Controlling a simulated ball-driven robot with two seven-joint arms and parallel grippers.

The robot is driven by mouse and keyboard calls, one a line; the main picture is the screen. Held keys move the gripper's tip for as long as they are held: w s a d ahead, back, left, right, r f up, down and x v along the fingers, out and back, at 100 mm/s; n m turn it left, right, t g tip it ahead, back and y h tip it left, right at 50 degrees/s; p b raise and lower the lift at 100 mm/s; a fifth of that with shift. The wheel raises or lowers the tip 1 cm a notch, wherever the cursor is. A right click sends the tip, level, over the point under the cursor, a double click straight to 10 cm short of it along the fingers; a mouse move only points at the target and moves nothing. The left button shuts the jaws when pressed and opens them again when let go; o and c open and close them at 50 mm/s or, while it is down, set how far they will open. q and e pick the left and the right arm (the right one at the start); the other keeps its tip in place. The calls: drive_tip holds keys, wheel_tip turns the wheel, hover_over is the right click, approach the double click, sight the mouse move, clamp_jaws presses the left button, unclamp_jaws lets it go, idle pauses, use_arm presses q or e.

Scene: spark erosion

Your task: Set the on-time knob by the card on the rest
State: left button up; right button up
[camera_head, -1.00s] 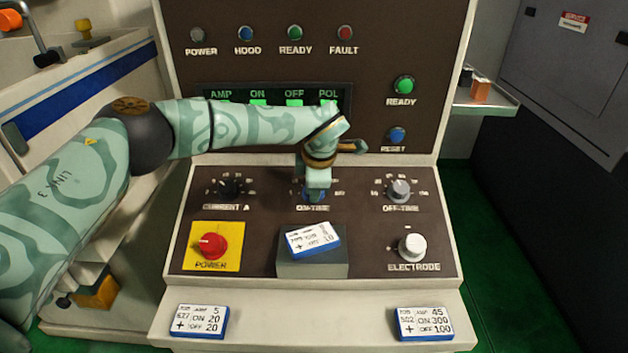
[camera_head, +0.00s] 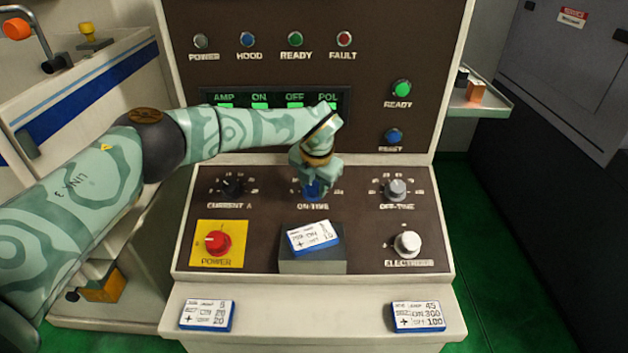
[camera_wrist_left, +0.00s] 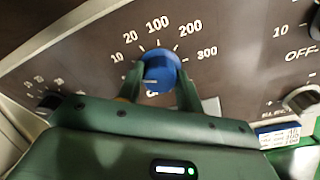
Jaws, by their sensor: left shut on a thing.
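The blue on-time knob (camera_head: 313,188) is at the top middle of the sloping panel, partly hidden by my left gripper in the head view. My left gripper (camera_head: 314,182) is shut on it from above. In the left wrist view the fingers (camera_wrist_left: 160,82) sit on either side of the knob (camera_wrist_left: 161,66). A white line on the knob points left, towards the low side of the scale, which reads 10, 20, 100, 200, 300. The white and blue card (camera_head: 313,238) lies tilted on the grey rest (camera_head: 312,266); its print is too blurred to read surely. My right gripper is not in view.
The current knob (camera_head: 231,187) and off-time knob (camera_head: 396,189) flank the on-time knob. Below are the red power knob (camera_head: 217,242) and white electrode knob (camera_head: 407,242). Two other cards lie on the front ledge, left (camera_head: 207,314) and right (camera_head: 418,316).

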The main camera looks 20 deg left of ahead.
use_arm(q)
drive_tip(key=n+p, duration=0.1)
drive_tip(key=n, duration=0.3)
drive_tip(key=shift+r+n+p, duration=0.1)
drive_tip(key=shift+n+p, duration=0.2)
drive_tip(key=shift+n, duration=0.1)
drive_tip(key=shift+a, duration=0.1)
idle(0.4)
drive_tip(key=o, duration=1)
drive_tip(key=v, duration=1.6)
drive_tip(key=shift+a, duration=0.2)
drive_tip(key=shift+r, duration=0.1)
